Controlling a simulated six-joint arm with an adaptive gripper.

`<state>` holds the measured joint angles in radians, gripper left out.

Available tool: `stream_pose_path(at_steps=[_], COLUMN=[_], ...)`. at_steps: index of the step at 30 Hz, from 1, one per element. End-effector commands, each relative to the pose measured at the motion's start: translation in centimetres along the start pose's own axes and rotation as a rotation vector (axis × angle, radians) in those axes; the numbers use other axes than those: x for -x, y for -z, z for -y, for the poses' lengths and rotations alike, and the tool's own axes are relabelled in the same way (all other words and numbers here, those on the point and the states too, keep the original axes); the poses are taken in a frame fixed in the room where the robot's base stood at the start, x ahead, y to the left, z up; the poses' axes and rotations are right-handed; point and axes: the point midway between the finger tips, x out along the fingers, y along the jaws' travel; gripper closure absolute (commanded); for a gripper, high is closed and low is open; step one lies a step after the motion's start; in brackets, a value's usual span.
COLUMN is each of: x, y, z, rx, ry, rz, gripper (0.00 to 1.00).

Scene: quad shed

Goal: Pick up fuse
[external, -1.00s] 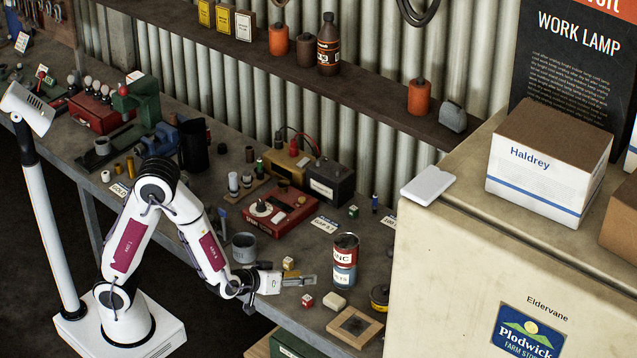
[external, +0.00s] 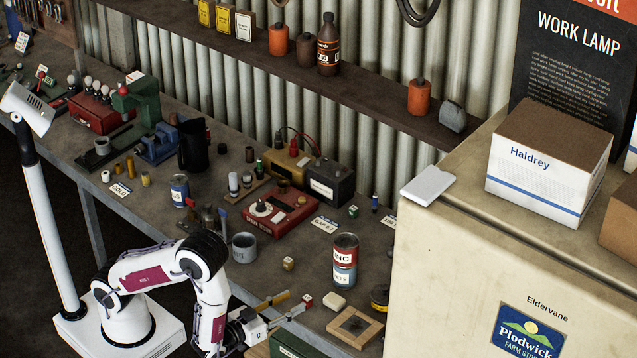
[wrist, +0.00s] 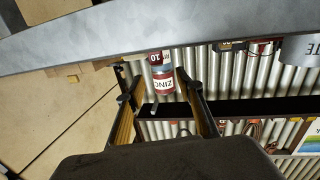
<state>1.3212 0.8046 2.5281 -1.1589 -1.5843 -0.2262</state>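I take the fuse (external: 307,299) to be the small red-and-white piece on the bench near its front edge. In the wrist view a red piece marked 10 (wrist: 155,58), which looks like the same one, shows in front of the ZINC can, beyond the fingertips and between them sideways. My gripper (external: 294,300) is at the bench's front edge, its fingers apart and pointing in over the bench. One fingertip is close to the fuse in the external view; contact cannot be told. My gripper (wrist: 152,76) is open and nothing shows held between its fingers.
A pale block (external: 335,301), a wooden frame (external: 354,327) and a yellow-black tin (external: 380,297) are to the right.

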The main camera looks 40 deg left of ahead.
Motion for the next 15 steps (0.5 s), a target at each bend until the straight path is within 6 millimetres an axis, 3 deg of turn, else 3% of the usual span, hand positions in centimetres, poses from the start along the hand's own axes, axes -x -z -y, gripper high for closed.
stream_pose_path(at_steps=[6, 15], x=[1.27, 1.35], y=[-1.14, -1.20], z=[-0.75, -0.81], rx=[-0.050, -0.054], ry=[-0.036, -0.039], rz=[-0.011, -0.012], gripper=[0.63, 0.63])
